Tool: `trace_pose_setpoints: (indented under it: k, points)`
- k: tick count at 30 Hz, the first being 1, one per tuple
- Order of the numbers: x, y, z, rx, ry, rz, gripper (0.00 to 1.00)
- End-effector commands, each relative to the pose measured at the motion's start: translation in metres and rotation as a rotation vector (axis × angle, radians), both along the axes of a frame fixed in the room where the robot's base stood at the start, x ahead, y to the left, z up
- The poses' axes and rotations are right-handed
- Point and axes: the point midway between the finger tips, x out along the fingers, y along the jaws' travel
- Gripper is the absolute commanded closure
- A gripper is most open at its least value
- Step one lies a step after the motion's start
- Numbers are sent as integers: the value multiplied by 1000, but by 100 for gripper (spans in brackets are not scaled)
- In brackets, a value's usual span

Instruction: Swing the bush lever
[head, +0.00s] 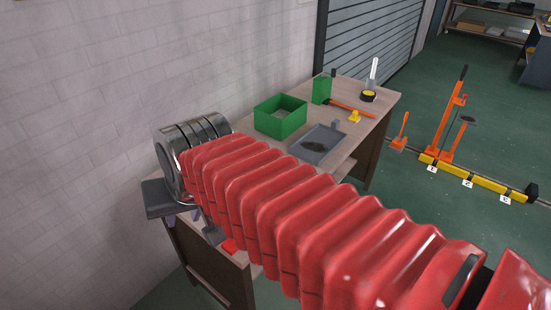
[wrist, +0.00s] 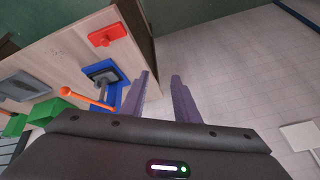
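In the wrist view an orange lever (wrist: 88,99) with a rounded end sticks out from a dark grey fixture (wrist: 103,74) on a blue base (wrist: 128,64) on the bench. It looks like the bush lever, though no label shows. My gripper (wrist: 161,75) has its two purple fingers apart with nothing between them. I see no contact with the lever. In the head view my red-sleeved arm hides most of this area, and the lever cannot be made out.
A red block (wrist: 107,35) lies near the fixture. On the bench (head: 345,91) stand a green bin (head: 280,117), a grey tray (head: 317,143), a green container (head: 321,88) and a yellow piece (head: 354,116). A wall is close at left. A yellow rail (head: 486,182) with orange levers lies on the floor.

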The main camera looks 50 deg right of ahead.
Motion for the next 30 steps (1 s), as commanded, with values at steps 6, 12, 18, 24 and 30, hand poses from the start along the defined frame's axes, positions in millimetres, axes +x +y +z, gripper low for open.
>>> trace_pose_setpoints:
  k: [6,12,18,24,30]
  points:
    - [32,-61,17,160,-29,-374,72]
    - [51,-126,27,308,-72,-709,72]
    - [48,-184,29,502,-111,-1072,72]
    - [19,-214,18,795,-116,-1499,72]
    - [-12,-225,9,1135,-98,-1922,72]
